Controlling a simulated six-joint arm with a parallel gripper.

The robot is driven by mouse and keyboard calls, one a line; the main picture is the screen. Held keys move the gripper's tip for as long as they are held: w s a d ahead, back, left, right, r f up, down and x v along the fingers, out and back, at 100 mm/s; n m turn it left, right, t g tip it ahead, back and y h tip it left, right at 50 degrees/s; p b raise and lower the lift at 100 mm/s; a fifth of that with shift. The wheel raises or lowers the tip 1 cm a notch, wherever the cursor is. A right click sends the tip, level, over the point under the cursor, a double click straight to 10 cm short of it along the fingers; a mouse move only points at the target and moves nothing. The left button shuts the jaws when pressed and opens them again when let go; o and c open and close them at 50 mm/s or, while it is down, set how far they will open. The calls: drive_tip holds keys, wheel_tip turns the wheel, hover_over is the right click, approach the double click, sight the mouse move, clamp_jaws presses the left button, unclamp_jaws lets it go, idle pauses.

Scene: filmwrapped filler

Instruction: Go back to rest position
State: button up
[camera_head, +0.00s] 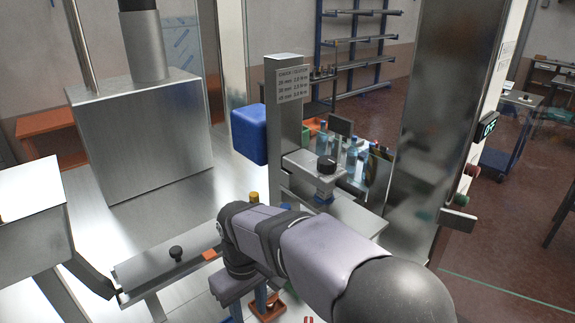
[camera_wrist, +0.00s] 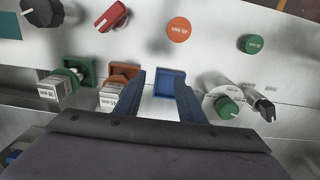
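My gripper (camera_wrist: 160,84) is open in the wrist view, with its two dark blue fingers apart and nothing held between them. A blue square holder (camera_wrist: 170,84) shows beyond the fingertips, between them, and looks empty. In the head view my arm reaches from the lower right to the middle of the machine, pointing down at its end. The fingers are mostly hidden there by the wrist and the frame edge. No rest position marker is visible in either view.
An orange holder (camera_wrist: 124,72) and a green holder (camera_wrist: 84,66) with white labelled blocks stand left of the fingers. Knobs and a red switch (camera_wrist: 111,17) line the panel. In the head view, a steel post (camera_head: 284,120) and a blue box (camera_head: 249,133) stand beyond my arm.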

drive_tip(key=d+f+m, duration=0.1)
drive_tip(key=d, duration=0.4)
drive_tip(key=s+d+f+m, duration=0.1)
drive_tip(key=d+m, duration=0.1)
drive_tip(key=d, duration=0.3)
drive_tip(key=s+d+f+m, duration=0.1)
drive_tip(key=d, duration=0.4)
drive_tip(key=shift+d, duration=0.25)
drive_tip(key=s+d+f+m, duration=0.4)
drive_tip(key=s+d, duration=0.4)
drive_tip(key=d, duration=0.2)
drive_tip(key=shift+s+d+f+m+b, duration=0.25)
drive_tip(key=shift+s+d+m+b, duration=0.15)
drive_tip(key=shift+m+b, duration=0.1)
drive_tip(key=shift+a, duration=0.1)
